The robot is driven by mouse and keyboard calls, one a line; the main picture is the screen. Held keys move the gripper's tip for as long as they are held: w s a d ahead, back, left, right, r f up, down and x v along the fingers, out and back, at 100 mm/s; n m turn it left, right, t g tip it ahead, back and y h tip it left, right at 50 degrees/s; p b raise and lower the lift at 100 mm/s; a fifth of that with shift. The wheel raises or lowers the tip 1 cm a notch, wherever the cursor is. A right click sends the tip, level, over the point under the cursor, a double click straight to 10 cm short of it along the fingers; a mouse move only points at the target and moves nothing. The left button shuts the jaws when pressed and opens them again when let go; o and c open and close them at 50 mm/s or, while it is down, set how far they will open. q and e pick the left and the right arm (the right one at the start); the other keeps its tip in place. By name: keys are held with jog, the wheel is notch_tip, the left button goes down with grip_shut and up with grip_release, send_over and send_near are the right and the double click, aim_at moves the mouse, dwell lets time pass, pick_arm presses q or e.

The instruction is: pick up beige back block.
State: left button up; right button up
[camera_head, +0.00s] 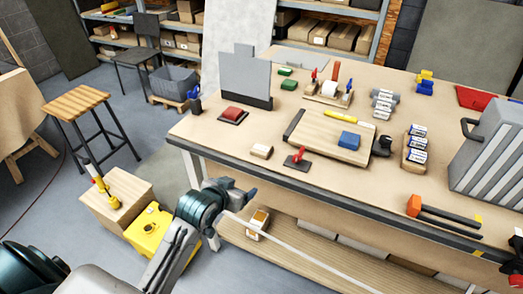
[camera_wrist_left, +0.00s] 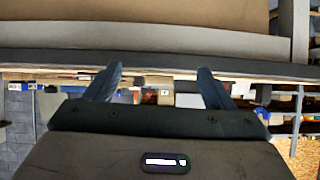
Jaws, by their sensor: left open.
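The block does not show in that view. I cannot make out my right gripper.
A yellow box (camera_head: 153,228) stands on the floor. Bare bench top surrounds the beige block.

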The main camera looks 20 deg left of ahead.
pick_arm(q)
jog(key=t, duration=0.2)
send_near(261, 149)
jog(key=p+x, duration=0.1)
jog(key=x, duration=0.2)
jog(key=shift+a, duration=0.15)
jog(key=shift+w+f, duration=0.2)
jog(key=shift+w, duration=0.3)
jog(key=shift+w+p, duration=0.3)
jog(key=shift+p, duration=0.2)
jog(key=p+x, duration=0.1)
jog(key=x, duration=0.2)
jog(key=shift+w+p, duration=0.15)
jog(key=shift+p, duration=0.15)
jog(key=shift+w+f, duration=0.4)
jog(key=shift+w, duration=0.15)
jog(key=shift+s, duration=0.1)
jog(key=c, duration=1.1)
